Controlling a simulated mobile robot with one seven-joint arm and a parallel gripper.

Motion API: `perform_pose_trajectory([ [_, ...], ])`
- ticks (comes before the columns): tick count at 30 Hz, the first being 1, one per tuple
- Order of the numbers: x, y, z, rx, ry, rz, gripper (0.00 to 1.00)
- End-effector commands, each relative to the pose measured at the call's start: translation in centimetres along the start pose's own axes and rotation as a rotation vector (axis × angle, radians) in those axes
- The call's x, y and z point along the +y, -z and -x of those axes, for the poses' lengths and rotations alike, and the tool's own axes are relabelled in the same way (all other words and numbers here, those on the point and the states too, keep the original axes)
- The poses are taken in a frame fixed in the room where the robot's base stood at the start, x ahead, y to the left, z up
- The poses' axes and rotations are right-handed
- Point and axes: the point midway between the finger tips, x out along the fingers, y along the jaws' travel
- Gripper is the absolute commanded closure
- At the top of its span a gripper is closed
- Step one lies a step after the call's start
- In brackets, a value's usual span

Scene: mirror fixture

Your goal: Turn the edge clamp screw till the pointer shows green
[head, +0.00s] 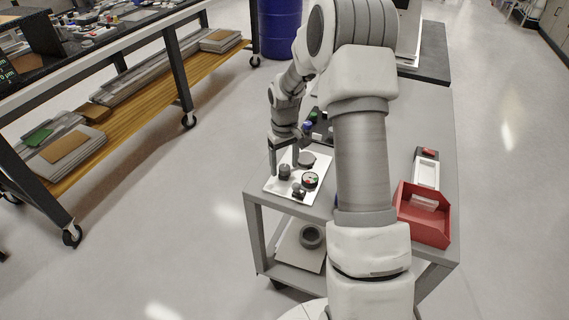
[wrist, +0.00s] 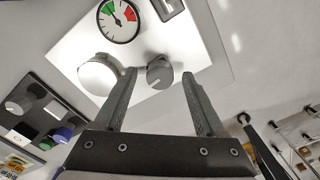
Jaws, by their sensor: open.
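The mirror fixture is a white plate (head: 278,187) on the grey cart. It carries a small grey knob (wrist: 159,72) with a white mark, a larger round knob (wrist: 98,75) and a round gauge (wrist: 119,20) with green and red sectors. The gauge's thin dark pointer seems to lean toward the green side, but is too small to read surely. I cannot tell by label which knob is the edge clamp screw. My gripper (wrist: 158,75) is open, its fingers on either side of the small knob in the wrist view. Contact is not visible. The head view shows the small knob (head: 284,172) below my gripper (head: 283,157).
A dark panel with several coloured knobs (wrist: 62,134) lies beside the plate. A red bin (head: 425,215) stands at the cart's right side. A workbench (head: 120,45) is at the left, a blue barrel (head: 280,28) behind. Open floor lies between bench and cart.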

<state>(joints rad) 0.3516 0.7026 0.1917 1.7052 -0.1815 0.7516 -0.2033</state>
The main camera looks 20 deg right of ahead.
Motion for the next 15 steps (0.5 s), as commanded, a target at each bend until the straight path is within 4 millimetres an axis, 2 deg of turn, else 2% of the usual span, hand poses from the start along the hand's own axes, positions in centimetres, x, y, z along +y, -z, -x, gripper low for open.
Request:
perform_pose_trajectory([
  [5, 0.1, 0.1, 2.4, 0.005, -0.002, -0.001, 0.28],
  [15, 0.1, 0.1, 10.7, 0.005, -0.003, -0.001, 0.28],
])
